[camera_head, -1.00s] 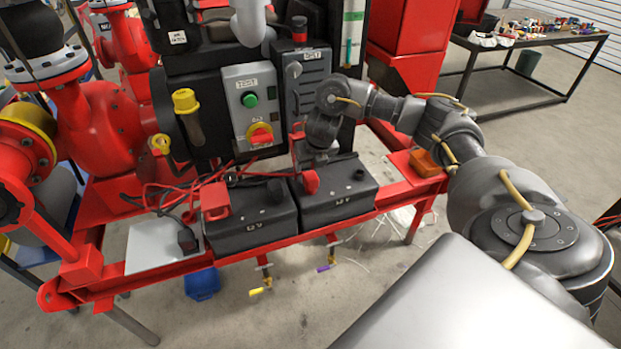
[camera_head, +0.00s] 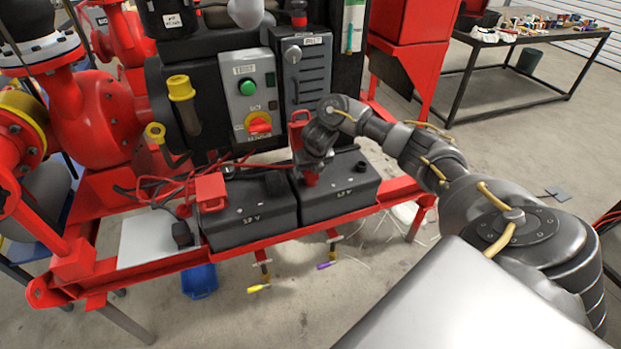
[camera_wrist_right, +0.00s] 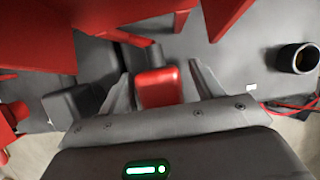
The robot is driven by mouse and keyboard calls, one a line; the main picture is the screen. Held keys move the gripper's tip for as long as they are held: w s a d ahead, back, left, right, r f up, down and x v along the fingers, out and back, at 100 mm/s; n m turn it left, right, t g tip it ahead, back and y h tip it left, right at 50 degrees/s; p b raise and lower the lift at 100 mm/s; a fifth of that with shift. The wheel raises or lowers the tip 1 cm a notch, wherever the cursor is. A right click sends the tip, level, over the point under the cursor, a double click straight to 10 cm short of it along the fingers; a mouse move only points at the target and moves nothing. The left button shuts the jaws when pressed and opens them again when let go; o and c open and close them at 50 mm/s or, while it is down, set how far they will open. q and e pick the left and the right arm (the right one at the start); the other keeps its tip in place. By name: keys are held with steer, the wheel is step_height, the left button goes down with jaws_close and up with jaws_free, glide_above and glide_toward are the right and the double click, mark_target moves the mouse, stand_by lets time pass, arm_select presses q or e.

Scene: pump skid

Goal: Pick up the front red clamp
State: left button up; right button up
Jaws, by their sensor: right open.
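A red clamp (camera_head: 311,178) sits on top of the right battery (camera_head: 340,198), partly hidden by my right gripper (camera_head: 312,164). In the right wrist view a red clamp body (camera_wrist_right: 158,87) lies between the two fingers of my right gripper (camera_wrist_right: 155,92). The fingers are apart, with one on each side of it; contact cannot be told. Another red clamp (camera_head: 210,188) sits on the left battery (camera_head: 247,217), with red cable behind it. A red upright piece (camera_head: 299,122) stands just behind my right gripper. My left gripper is not in view.
A dark round post (camera_wrist_right: 299,58) stands to the right in the wrist view. The control box (camera_head: 251,100) with a green button and red-yellow switch rises behind the batteries. A red frame rail (camera_head: 330,224) runs along the front. A workbench (camera_head: 530,38) stands far right.

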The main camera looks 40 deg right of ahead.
steer(key=c, duration=1.2)
steer(key=shift+c, duration=0.2)
steer(key=shift+r, duration=0.15)
steer(key=shift+r, duration=0.55)
steer(key=r, duration=0.1)
steer(key=r+p, duration=0.1)
steer(key=r, duration=0.1)
steer(key=shift+s+r+p, duration=0.25)
steer(key=shift+r+p, duration=0.05)
steer(key=shift+p, duration=0.05)
steer(key=s+a+r+p, duration=0.2)
steer(key=s+r+p, duration=0.1)
steer(key=s, duration=0.3)
steer(key=s+a+r+p, duration=0.2)
steer(key=s+r+p, duration=0.1)
steer(key=s+r, duration=0.2)
steer(key=shift+s+a+p, duration=0.3)
steer(key=shift+s+a, duration=0.1)
steer(key=shift+s, duration=0.5)
steer(key=shift+a+r, duration=0.1)
